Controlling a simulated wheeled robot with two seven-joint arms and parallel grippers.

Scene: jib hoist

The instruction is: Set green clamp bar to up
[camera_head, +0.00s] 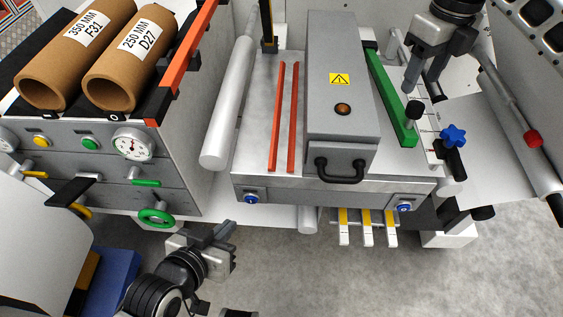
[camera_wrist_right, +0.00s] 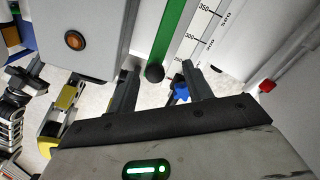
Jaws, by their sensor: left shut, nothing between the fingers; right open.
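The green clamp bar (camera_head: 392,98) lies on the right of the grey machine top, slanting from the back toward the front. A dark knob (camera_head: 413,109) sits near its front part. In the right wrist view the green bar (camera_wrist_right: 173,38) comes down from the top and ends in the dark knob (camera_wrist_right: 154,73). My right gripper (camera_head: 424,88) is open above the bar's right side. In its wrist view the knob appears between the fingertips (camera_wrist_right: 160,68); contact is not visible. My left gripper (camera_head: 226,242) is shut and empty over the floor, away from the bar.
A grey box (camera_head: 342,75) with a black handle stands left of the bar. A white ruler strip (camera_head: 421,125) and a blue star knob (camera_head: 453,135) lie to its right. Two orange strips (camera_head: 284,118) are further left. A drawer cabinet with cardboard tubes (camera_head: 130,62) stands at far left.

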